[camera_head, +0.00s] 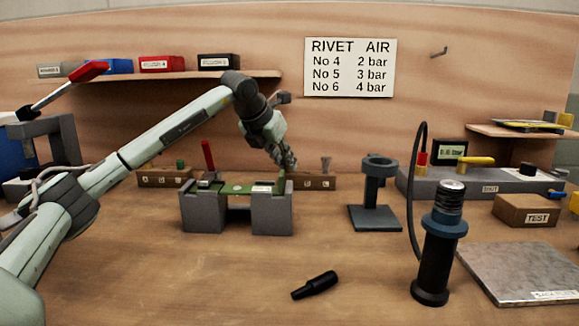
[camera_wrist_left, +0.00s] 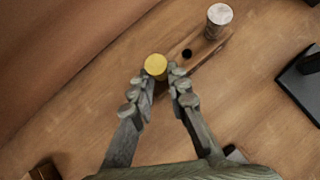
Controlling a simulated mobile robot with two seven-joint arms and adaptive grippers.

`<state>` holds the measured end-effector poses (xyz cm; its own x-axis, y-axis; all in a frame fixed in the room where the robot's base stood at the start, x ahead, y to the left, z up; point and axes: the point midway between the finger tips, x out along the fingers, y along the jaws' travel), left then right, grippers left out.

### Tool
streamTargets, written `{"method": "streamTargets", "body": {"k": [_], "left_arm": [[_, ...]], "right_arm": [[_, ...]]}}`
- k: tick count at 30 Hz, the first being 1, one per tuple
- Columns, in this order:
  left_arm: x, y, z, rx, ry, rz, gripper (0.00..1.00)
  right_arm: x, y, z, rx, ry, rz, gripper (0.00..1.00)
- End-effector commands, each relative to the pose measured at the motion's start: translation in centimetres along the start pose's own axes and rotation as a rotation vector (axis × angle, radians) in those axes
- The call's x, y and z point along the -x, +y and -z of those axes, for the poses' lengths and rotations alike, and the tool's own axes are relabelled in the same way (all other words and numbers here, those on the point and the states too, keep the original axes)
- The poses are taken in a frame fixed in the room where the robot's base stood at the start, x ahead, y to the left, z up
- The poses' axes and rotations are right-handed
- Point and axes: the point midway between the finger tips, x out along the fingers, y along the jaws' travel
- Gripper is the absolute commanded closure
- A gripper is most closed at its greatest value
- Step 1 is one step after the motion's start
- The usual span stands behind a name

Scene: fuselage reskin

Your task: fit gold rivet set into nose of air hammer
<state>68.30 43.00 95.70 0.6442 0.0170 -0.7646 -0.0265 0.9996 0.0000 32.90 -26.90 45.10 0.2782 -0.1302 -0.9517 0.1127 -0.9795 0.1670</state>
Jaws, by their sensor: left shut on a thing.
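My left gripper (camera_head: 285,158) is over the back of the bench, behind the grey fixture. In the left wrist view my left gripper (camera_wrist_left: 158,84) is shut on the gold rivet set (camera_wrist_left: 155,66), whose round gold end shows between the fingertips. A wooden rack (camera_wrist_left: 204,47) lies just beyond, with one empty dark hole and a silver set (camera_wrist_left: 219,15) standing in it. The rack (camera_head: 318,182) is partly hidden behind the fixture in the head view. The air hammer (camera_head: 440,245) stands upright at right, its ribbed nose (camera_head: 450,197) up. My right gripper is out of view.
A grey fixture (camera_head: 272,220) with a green plate stands mid-bench. A blue-grey stand (camera_head: 375,217) is between it and the hammer. A black tapered piece (camera_head: 315,285) lies in front. A black hose (camera_head: 413,190) arches beside the hammer. A metal plate (camera_head: 520,272) lies right.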

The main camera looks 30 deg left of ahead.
Motion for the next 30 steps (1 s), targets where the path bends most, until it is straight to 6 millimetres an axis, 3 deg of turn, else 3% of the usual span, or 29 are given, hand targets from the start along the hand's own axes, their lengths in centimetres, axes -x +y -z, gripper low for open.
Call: {"method": "streamTargets", "body": {"k": [30], "left_arm": [[2.0,0.0,-1.7,0.0,0.0,0.0,1.0]], "right_arm": [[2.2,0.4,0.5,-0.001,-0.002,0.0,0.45]]}}
